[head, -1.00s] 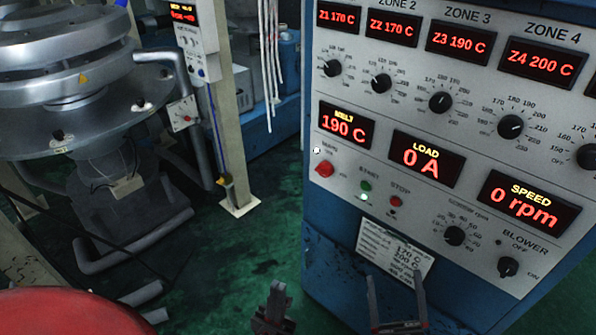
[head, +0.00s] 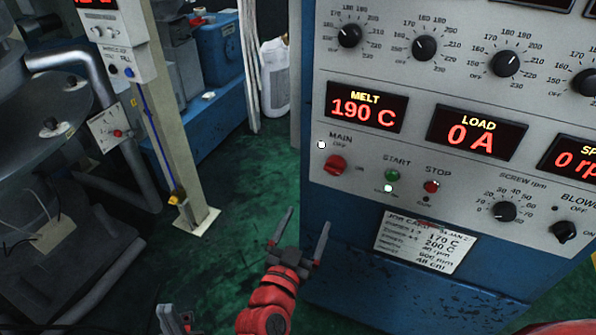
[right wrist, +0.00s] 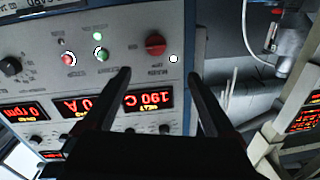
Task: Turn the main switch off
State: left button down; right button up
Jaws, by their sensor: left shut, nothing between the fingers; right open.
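The main switch (head: 334,165) is a red rotary knob at the left edge of the grey control panel, with "MAIN", "OFF" and "ON" printed around it. A white lamp (head: 321,145) beside it looks lit. I cannot tell its exact setting. My right gripper (head: 302,233) is open and empty, below the switch and apart from it. In the right wrist view the panel is upside down, and the red switch (right wrist: 155,45) shows beyond the gap between the fingers (right wrist: 159,75). My left gripper (head: 175,322) is shut and empty at the bottom edge, far from the panel.
Right of the switch sit the start button (head: 392,175) and stop button (head: 431,187). A job card (head: 425,242) is below them. The melt display (head: 367,107) reads 190 C and the load display (head: 478,133) 0 A. A beige post (head: 165,125) stands left; green floor between is clear.

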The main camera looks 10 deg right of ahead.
jog(key=p, duration=0.5)
send_near(332, 173)
jog(key=x, duration=0.9)
jog(key=shift+w+d, duration=0.2)
jog(key=shift+w, duration=0.1)
jog(key=c, duration=1.3)
jog(key=shift+g+h, duration=0.3)
jog(key=shift+c, duration=0.2)
